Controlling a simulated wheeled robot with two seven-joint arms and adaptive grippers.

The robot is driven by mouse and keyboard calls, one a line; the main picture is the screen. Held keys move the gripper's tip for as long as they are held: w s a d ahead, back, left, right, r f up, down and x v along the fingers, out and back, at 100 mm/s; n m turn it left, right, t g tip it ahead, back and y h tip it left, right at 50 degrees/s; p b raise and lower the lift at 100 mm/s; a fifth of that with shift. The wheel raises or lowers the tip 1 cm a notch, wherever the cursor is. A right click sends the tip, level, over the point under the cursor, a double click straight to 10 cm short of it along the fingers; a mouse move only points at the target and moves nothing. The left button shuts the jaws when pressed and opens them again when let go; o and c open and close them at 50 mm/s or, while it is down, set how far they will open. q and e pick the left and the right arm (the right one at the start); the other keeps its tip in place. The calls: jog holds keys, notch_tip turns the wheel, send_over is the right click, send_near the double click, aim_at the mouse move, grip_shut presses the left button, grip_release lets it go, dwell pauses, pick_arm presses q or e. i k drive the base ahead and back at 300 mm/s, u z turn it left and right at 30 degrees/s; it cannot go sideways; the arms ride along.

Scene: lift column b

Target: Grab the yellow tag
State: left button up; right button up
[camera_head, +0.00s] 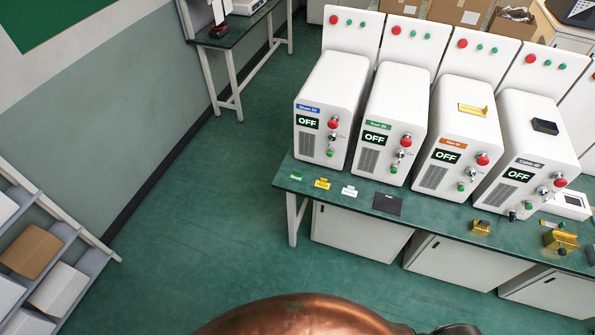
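The yellow tag (322,184) lies flat on the green bench top (423,212), near its front left edge. It sits between a small green tag (296,176) on its left and a white tag (349,191) on its right, apart from both. Neither of my grippers can be made out in the head view. A copper-coloured rounded part fills the bottom middle, with a dark piece at its right; I cannot tell what that dark piece is.
Several white machines with OFF displays (375,138) stand behind the tags. A black plate (387,204) and brass blocks (480,228) lie to the right. Cabinets (360,233) stand under the bench. A shelf with boxes (32,251) is at left. The green floor (200,230) between is clear.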

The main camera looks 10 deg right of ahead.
aim_at(322, 183)
jog(key=z, duration=0.15)
jog(key=i, duration=1.1)
jog(key=z, duration=0.45)
